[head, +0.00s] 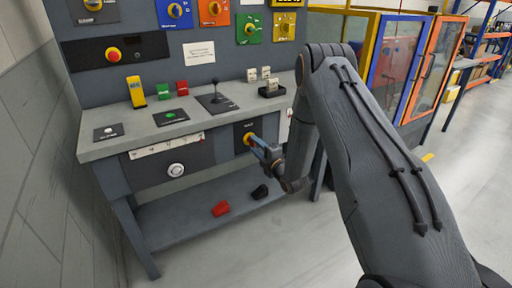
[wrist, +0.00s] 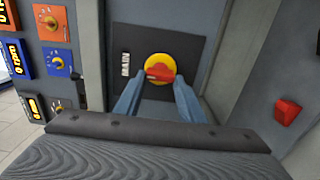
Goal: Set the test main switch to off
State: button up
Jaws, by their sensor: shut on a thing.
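The main switch (wrist: 160,62) is a round yellow dial with a red handle on a dark plate (wrist: 192,47) lettered MAIN. It shows small on the front of the bench in the head view (head: 248,137), partly covered by my gripper (head: 256,145). In the wrist view the red handle lies roughly crosswise. The two blue fingers of my gripper (wrist: 159,78) stand on either side of the handle, shut on it. The exact off mark on the dial cannot be read.
The bench (head: 135,147) carries a joystick (head: 216,92), buttons and a yellow block (head: 136,92). A panel of coloured rotary switches and a red emergency button (head: 113,54) stand behind it. A red piece (head: 221,208) and a black piece (head: 260,191) lie on the lower shelf. Open floor lies in front.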

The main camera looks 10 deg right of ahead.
dwell(0.3)
jog(key=o, duration=1)
jog(key=shift+o, duration=0.2)
jog(key=v, duration=0.8)
